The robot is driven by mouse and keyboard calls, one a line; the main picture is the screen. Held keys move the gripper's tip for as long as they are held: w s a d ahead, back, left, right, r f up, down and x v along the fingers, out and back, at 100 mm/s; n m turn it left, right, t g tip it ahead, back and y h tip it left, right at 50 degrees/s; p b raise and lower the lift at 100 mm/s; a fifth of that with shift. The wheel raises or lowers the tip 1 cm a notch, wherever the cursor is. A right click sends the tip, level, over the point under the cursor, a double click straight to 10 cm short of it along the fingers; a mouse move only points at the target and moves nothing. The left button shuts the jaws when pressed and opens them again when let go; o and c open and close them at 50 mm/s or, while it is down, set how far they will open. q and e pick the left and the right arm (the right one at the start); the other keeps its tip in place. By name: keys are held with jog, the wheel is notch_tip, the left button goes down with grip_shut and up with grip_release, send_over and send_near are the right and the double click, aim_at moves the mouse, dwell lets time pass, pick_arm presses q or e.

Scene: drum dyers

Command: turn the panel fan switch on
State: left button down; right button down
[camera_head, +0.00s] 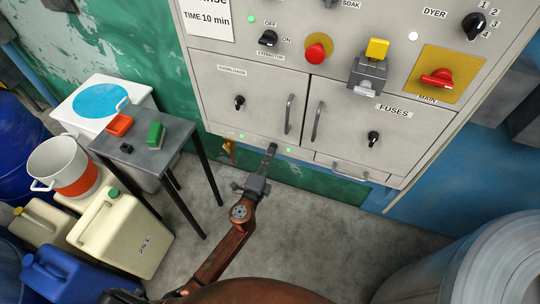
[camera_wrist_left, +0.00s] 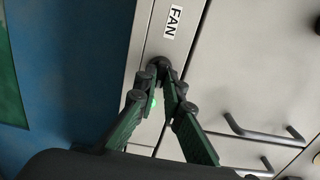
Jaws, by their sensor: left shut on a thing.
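The fan switch (camera_wrist_left: 159,63) is a small black knob on the grey panel, beside the FAN label (camera_wrist_left: 173,21) in the left wrist view. My left gripper (camera_wrist_left: 163,72) is shut on it, its fingertips meeting around the knob. In the head view my left gripper (camera_head: 270,149) reaches up to the lower edge of the control cabinet (camera_head: 255,84) and hides the switch. How far the knob is turned cannot be told. A green light (camera_wrist_left: 152,103) glows partly behind the fingers. My right gripper is not in view.
Cabinet door handles (camera_head: 289,113) stick out above the gripper, and a drawer handle (camera_head: 350,174) sits to its right. Jugs crowd the lower left. A metal drum (camera_head: 490,265) stands lower right.

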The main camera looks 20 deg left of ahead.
pick_arm(q)
jog(key=c, duration=2)
grip_release()
jog(key=shift+c, duration=0.2)
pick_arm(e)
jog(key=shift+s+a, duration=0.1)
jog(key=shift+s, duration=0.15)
pick_arm(q)
jog(key=s, duration=1.2)
jog(key=shift+a, duration=0.15)
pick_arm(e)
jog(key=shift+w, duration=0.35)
